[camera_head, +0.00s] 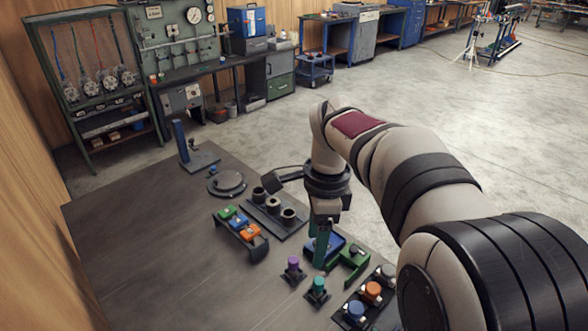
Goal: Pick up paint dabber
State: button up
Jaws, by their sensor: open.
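My gripper (320,255) points down over the right side of the dark table, its jaws open. I cannot tell for sure which thing is the paint dabber. Two small capped pieces stand upright in dark square holders just left of and in front of my gripper: one with a purple top (292,262) and one with a teal top (319,284). A green bracket-like piece (352,257) and a blue tray (332,246) lie close by the gripper, partly hidden by it. I see nothing clearly between the jaws.
A rack with green, blue and orange blocks (240,228) stands left of my gripper, with a dark tray of round cups (274,213) behind. A holder with orange and blue knobs (363,300) sits at front right, beside my arm. The table's left part (150,240) is clear.

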aim_at(294, 259)
jog(key=w+a+f+m, duration=0.4)
jog(key=w+f+m, duration=0.25)
jog(key=w, duration=0.45)
jog(key=shift+m+h, duration=0.25)
jog(key=shift+h, duration=0.05)
notch_tip(294, 259, down, 16)
jog(key=shift+w+r, duration=0.15)
grip_shut()
